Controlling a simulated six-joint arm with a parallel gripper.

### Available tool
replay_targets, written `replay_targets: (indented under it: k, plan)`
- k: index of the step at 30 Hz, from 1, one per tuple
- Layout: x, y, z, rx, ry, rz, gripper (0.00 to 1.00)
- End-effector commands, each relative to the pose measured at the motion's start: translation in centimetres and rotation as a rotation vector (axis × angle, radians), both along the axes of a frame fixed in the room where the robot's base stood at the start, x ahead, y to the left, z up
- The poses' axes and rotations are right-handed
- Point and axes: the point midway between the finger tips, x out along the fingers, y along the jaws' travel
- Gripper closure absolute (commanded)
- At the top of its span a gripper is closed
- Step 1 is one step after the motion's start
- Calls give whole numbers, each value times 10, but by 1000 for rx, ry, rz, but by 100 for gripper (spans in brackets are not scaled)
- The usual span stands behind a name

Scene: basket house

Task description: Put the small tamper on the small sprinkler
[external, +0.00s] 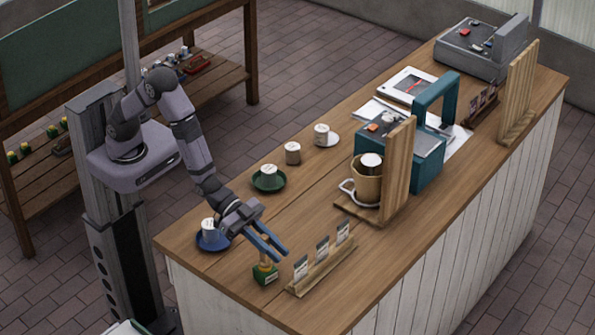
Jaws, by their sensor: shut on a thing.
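My gripper (278,257) is low over the near left part of the wooden counter, its blue fingers pointing down to the right. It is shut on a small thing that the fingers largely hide. Just below the fingertips is a small tan piece (265,262) above a green block with a pale label (265,276) on the counter. I cannot tell whether the tan piece is held, or whether it touches the block. At this size I cannot tell for sure which things are the small tamper and the small sprinkler.
A wooden rack with white cards (318,270) stands right of my gripper. A cup on a blue saucer (209,243) is close on the left. A green saucer (268,186) and more cups are behind. A tan pitcher (367,187) stands by an upright board (398,170).

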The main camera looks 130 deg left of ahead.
Motion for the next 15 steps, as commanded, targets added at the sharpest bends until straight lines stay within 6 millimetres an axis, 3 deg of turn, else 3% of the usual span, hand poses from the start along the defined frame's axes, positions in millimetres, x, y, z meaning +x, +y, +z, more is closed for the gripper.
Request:
replay_targets:
  k: [15]
  plan:
    - [0,0,-8,0,-2,0,100]
